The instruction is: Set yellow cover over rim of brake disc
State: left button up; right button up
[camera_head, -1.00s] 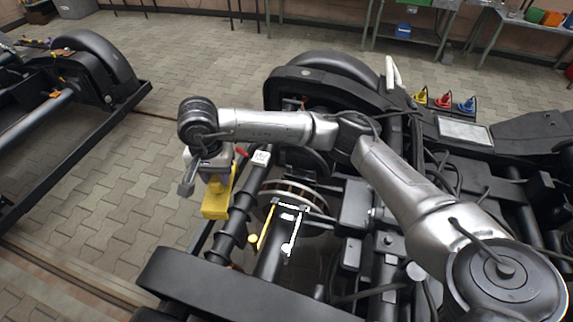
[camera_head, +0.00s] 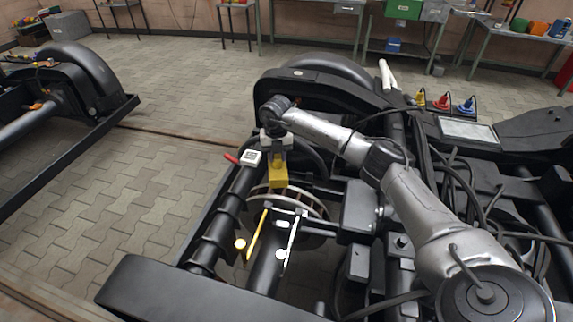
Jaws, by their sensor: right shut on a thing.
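My right gripper (camera_head: 277,152) is shut on the yellow cover (camera_head: 278,175). The gripper points down and the cover hangs below it. The brake disc (camera_head: 312,204) has a pale, slotted rim and sits on the axle of the near bogie. In the picture the cover's lower end overlaps the back left part of the disc's rim. I cannot tell whether it touches the rim or is above it. The gripper's fingers are small and partly hidden by the wrist. My left gripper is not in view.
Black bogie frame and cables crowd the right. Paved floor (camera_head: 130,190) is free on the left.

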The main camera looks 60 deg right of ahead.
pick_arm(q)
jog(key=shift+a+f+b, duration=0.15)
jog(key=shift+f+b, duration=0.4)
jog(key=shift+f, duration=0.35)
pick_arm(e)
jog(key=d+m, duration=0.1)
jog(key=s+d+f+m, duration=0.1)
jog(key=d+f+m, duration=0.1)
jog(key=m, duration=0.1)
jog(key=shift+s+d+f, duration=0.15)
jog(key=shift+d+f, duration=0.1)
jog(key=shift+d, duration=0.1)
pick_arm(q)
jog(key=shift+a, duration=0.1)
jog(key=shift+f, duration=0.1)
pick_arm(e)
notch_tip(320, 180, down, 7)
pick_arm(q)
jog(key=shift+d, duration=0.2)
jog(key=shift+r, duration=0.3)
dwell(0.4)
